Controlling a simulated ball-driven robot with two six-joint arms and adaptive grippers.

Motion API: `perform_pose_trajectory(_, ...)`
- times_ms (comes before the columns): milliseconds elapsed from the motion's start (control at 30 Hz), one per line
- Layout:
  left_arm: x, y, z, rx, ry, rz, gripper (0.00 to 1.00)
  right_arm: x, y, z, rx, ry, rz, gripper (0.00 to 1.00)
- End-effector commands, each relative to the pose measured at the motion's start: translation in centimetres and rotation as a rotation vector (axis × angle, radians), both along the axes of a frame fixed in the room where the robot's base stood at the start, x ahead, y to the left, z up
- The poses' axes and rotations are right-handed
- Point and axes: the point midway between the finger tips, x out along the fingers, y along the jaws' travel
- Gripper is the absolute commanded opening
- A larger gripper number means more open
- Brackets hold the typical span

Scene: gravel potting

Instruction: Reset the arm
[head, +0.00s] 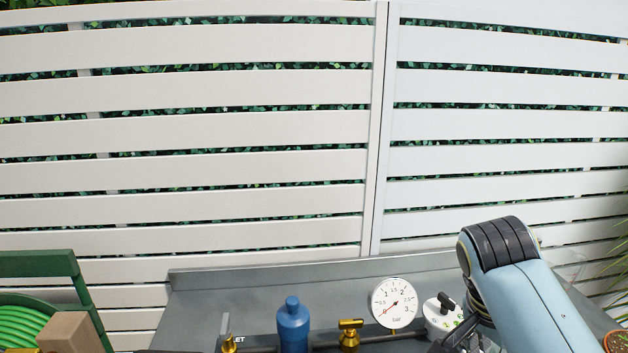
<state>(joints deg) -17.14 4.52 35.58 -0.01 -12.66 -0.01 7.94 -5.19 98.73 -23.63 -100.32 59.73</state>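My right arm's light blue link and dark joint fill the lower right of the head view, in front of the grey bench (250,286). My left arm and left gripper are out of the picture.
On the bench are a blue bottle-shaped part (293,326), a brass valve (349,336), a pressure gauge (394,302) and a white dial with a black knob (442,316). A green hose reel (20,328) and wooden block (70,334) are left. A slatted fence (190,130) stands behind.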

Motion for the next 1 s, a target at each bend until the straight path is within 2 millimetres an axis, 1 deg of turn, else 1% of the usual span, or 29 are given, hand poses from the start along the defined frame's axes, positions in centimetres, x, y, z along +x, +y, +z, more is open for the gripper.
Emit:
perform_pose_trajectory(33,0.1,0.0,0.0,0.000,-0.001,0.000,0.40,-3.0,-0.8,-0.8,0.003,0.017,0.116,0.36)
perform_pose_trajectory(100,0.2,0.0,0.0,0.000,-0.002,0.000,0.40,-5.9,-1.3,-0.9,0.008,0.028,0.293,0.36)
perform_pose_trajectory(200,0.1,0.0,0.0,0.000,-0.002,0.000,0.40,-9.2,-1.4,-0.5,0.008,0.038,0.496,0.36)
perform_pose_trajectory(400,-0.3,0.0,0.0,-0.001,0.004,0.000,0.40,-14.1,-1.0,1.0,-0.007,0.046,0.811,0.36)
perform_pose_trajectory(567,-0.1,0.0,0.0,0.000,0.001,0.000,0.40,-17.2,-0.2,2.7,-0.022,0.044,1.025,0.36)
perform_pose_trajectory(700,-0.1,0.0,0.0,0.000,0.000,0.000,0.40,-19.7,0.7,4.5,-0.038,0.038,1.207,0.36)
perform_pose_trajectory(733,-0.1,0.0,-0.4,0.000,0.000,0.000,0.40,-19.6,0.7,3.7,-0.038,0.040,1.219,0.36)
perform_pose_trajectory(800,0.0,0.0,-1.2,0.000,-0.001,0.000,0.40,-19.0,0.6,1.1,-0.032,0.047,1.208,0.36)
perform_pose_trajectory(967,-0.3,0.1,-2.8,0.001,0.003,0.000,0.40,-18.3,0.2,-4.0,-0.024,0.059,1.201,0.36)
perform_pose_trajectory(1000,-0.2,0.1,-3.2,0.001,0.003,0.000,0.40,-18.2,0.1,-5.3,-0.022,0.062,1.199,0.36)
